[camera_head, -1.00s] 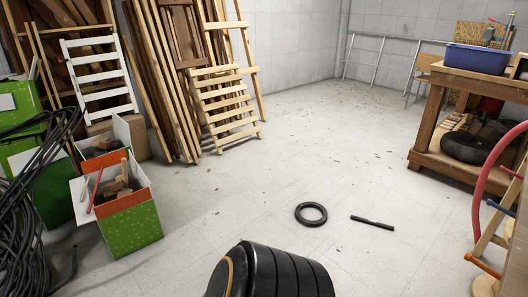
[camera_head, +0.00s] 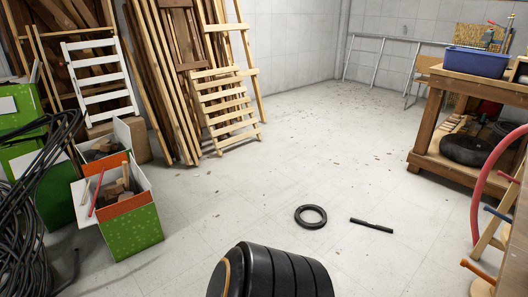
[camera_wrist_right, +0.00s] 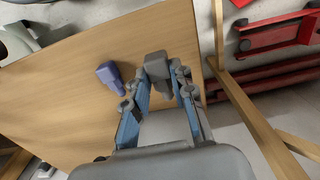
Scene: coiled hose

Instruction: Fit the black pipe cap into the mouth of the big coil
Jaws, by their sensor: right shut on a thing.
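In the right wrist view my right gripper (camera_wrist_right: 166,78) is shut on a dark grey, stepped plug (camera_wrist_right: 156,66), which looks to be the black pipe cap. It is held over or close to a wooden tabletop; I cannot tell the gap. The fingers hide part of it. The big coil (camera_head: 24,215) looks to be the bundle of black hose at the left edge of the head view, beside the green boxes. I cannot make out its mouth. Neither gripper shows in the head view.
A similar blue plug (camera_wrist_right: 110,78) lies on the tabletop (camera_wrist_right: 60,95). A black ring (camera_head: 311,216) and a short black rod (camera_head: 371,225) lie on the floor. A workbench (camera_head: 432,130) and red hose (camera_head: 482,175) stand at right.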

